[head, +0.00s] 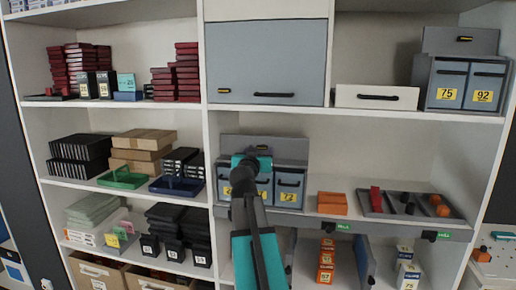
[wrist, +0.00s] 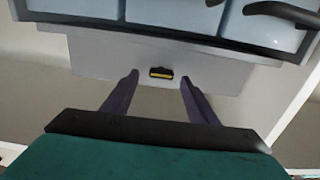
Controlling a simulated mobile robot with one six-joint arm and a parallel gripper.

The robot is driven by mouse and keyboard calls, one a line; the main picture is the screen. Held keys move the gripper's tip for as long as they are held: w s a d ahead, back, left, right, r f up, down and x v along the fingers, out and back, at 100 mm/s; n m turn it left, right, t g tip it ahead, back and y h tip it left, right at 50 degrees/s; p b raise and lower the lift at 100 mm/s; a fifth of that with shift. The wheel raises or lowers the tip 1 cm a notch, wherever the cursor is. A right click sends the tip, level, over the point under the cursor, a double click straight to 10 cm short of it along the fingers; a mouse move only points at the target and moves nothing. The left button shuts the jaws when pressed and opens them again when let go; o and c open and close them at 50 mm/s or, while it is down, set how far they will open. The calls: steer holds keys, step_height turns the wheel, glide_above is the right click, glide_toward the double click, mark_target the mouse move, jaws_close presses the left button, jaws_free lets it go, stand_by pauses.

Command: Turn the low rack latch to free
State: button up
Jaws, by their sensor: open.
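The low rack (head: 290,187) is a grey-blue unit with handled drawers on the middle shelf, with a grey panel (head: 293,146) standing above the drawers. In the wrist view its latch (wrist: 161,73) is a small black piece with a yellow bar lying crosswise on the grey panel (wrist: 215,75). My gripper (head: 251,160) is in front of this rack and hides part of the panel and drawers. In the wrist view my gripper (wrist: 159,80) is open, its two dark fingers to either side of the latch with gaps between. Nothing is held. I cannot tell the distance to the panel.
A similar rack (head: 464,85) with its own latch (head: 464,39) stands on the upper right shelf. Right of the low rack are an orange box (head: 332,203) and a grey tray (head: 390,214) with several small items. A closed blue-grey door (head: 267,60) is above.

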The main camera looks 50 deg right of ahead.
mark_target(262, 148)
steer(key=shift+p+x, duration=0.45)
steer(key=shift+x, duration=1.1)
